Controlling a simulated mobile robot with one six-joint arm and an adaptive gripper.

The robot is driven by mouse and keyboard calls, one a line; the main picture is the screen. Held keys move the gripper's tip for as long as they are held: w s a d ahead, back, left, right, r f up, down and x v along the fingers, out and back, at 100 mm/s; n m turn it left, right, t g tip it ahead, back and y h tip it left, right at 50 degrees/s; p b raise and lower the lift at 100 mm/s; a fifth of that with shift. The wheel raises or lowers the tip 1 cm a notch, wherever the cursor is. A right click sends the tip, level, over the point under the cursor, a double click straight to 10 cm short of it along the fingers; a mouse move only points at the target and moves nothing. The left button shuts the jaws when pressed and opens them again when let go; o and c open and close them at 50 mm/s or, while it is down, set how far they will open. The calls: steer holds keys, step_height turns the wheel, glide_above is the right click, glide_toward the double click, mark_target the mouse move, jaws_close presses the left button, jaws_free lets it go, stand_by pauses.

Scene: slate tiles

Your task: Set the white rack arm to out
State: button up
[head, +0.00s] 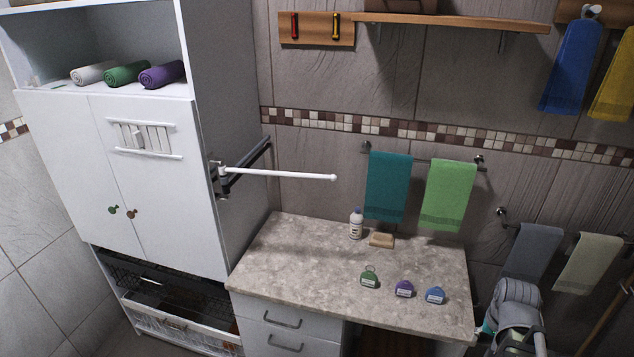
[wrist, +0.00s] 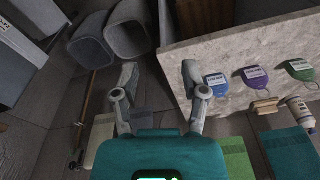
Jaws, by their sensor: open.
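The white rack arm (head: 280,174) is a thin rod on a bracket at the side of the white cabinet, in the head view. It reaches right from the bracket, above the counter, and its rounded tip is free. A dark rack arm (head: 248,166) on the same bracket lies angled back along the cabinet side. My gripper (wrist: 159,74) is open and empty in the wrist view, its two grey fingers apart. In the head view my arm is at the lower right, well away from the white arm. The white rack arm is not recognisable in the wrist view.
The stone counter (head: 300,250) below holds a bottle (head: 356,224), a sponge-like block (head: 382,240) and three round tags (head: 403,289). Teal (head: 388,187) and green (head: 447,194) towels hang on the wall behind. Free air surrounds the white arm's tip.

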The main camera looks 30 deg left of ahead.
steer(key=w+a+r+n+t+h+p, duration=0.3)
steer(key=w+a+r+n+h, duration=0.25)
steer(key=a, duration=0.45)
steer(key=n+t+y+p, duration=0.4)
steer(key=n+t+p, duration=0.3)
steer(key=n+t, duration=0.55)
glide_toward(314, 177)
steer(key=s, duration=0.1)
steer(key=s+r, duration=0.1)
steer(key=shift+s+r+n+g, duration=0.1)
steer(key=shift+s+n+g, duration=0.2)
steer(key=shift+n+g, duration=0.1)
steer(key=shift+w, duration=0.15)
steer(key=w+f, duration=0.1)
steer(key=w, duration=0.3)
steer(key=w+b, duration=0.1)
steer(key=w, duration=0.4)
steer(key=w+d+f+b, duration=0.1)
steer(key=w, duration=0.3)
steer(key=shift+w+f, duration=0.15)
steer(key=shift+f, duration=0.15)
